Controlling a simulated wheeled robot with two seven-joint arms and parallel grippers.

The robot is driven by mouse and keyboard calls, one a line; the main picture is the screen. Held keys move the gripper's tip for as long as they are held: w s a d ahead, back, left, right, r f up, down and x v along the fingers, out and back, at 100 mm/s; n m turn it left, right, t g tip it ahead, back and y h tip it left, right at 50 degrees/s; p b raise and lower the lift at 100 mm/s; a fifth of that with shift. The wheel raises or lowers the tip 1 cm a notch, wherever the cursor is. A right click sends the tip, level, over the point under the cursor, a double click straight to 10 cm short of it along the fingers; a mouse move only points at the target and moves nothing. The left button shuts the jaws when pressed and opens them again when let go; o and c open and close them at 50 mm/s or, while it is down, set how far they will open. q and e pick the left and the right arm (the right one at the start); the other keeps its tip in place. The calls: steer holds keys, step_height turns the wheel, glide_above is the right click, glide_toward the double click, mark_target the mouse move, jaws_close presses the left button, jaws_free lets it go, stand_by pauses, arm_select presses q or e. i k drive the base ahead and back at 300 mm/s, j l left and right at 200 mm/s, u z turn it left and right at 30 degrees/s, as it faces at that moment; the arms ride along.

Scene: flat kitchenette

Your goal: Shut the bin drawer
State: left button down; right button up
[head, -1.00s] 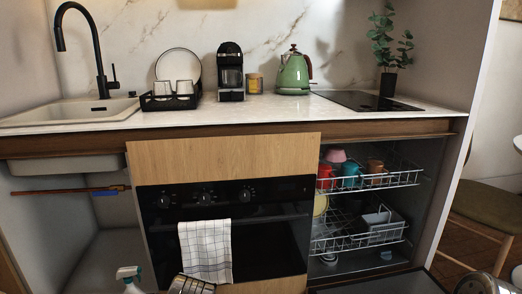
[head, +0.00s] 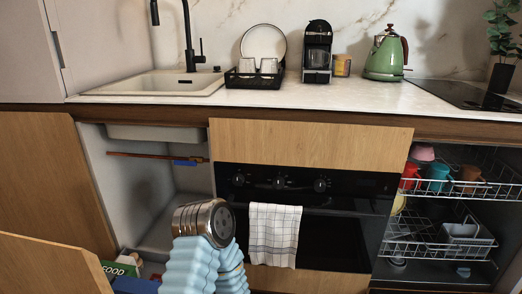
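The bin drawer stands pulled out at the lower left of the head view, and its wooden front (head: 45,266) is apart from the cabinet. Behind the front, a green bin part marked FOOD (head: 120,268) and a blue bin part (head: 135,285) show. The open cabinet space (head: 135,190) under the sink is behind them. A metal and light-blue ridged part, apparently of my arm, rises at the bottom centre and hides part of this area. Neither gripper's fingers show, so I cannot see their place relative to the drawer.
A wooden panel (head: 50,175) stands left of the cabinet space. The oven (head: 300,190) with a checked towel (head: 273,235) is right of it. Further right, dishwasher racks (head: 440,190) hold cups. A brown bar (head: 150,156) crosses under the sink (head: 160,83).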

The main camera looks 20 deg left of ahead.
mark_target(28, 265)
steer(key=k+l+u, duration=0.45)
steer(key=j+u, duration=0.1)
steer(key=u, duration=0.35)
steer(key=i+u, duration=0.1)
steer(key=u, duration=0.3)
steer(key=i+u, duration=0.1)
steer(key=u, duration=0.75)
steer(key=i+u, duration=0.15)
steer(key=u, duration=0.3)
steer(key=k+j+u, duration=0.3)
steer(key=j, duration=0.25)
steer(key=k+l, duration=0.05)
steer(key=k, duration=0.05)
